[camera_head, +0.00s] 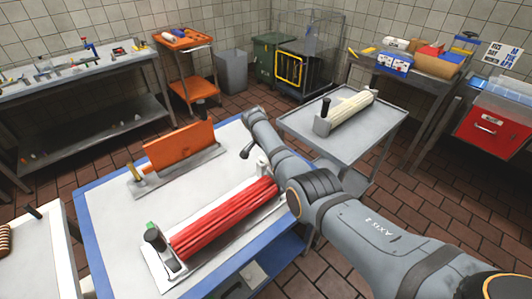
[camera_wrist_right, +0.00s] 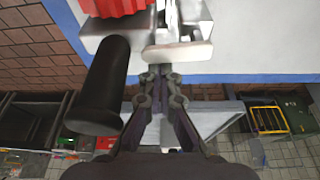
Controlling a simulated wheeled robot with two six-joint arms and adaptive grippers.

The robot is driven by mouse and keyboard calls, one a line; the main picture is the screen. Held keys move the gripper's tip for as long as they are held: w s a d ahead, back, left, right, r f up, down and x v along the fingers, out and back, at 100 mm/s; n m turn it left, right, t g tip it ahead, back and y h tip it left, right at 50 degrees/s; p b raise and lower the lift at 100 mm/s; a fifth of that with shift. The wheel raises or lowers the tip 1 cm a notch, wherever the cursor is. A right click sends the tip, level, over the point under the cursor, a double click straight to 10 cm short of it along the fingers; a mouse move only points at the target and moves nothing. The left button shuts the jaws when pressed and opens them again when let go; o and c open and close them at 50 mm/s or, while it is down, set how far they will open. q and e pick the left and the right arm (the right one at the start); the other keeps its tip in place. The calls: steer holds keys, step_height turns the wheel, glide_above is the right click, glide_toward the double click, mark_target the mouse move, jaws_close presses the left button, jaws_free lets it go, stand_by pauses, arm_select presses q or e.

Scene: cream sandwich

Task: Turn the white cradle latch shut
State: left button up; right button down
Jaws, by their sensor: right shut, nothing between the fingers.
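The red ribbed bundle (camera_head: 225,218) lies in the white cradle (camera_head: 160,277) on the blue-edged table. In the right wrist view, the red bundle's end (camera_wrist_right: 112,7) shows at the top. A white latch piece (camera_wrist_right: 178,53) sits at the cradle's end, beside a thick black handle (camera_wrist_right: 105,85). My right gripper (camera_wrist_right: 160,73) is shut and empty. Its fingertips are close below the latch piece; I cannot tell whether they touch. In the head view my right arm hides its fingers. My left gripper is not in view.
An orange block (camera_head: 180,144) stands in a grey holder (camera_head: 150,184) behind the red bundle. A grey cart (camera_head: 380,120) with a cream roll (camera_head: 350,108) stands to the right. Bare white tabletop (camera_head: 105,215) lies at the left.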

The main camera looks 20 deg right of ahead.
steer(key=shift+s+a+m+b, duration=0.1)
steer(key=shift+s+m+b, duration=0.1)
steer(key=shift+m+b, duration=0.35)
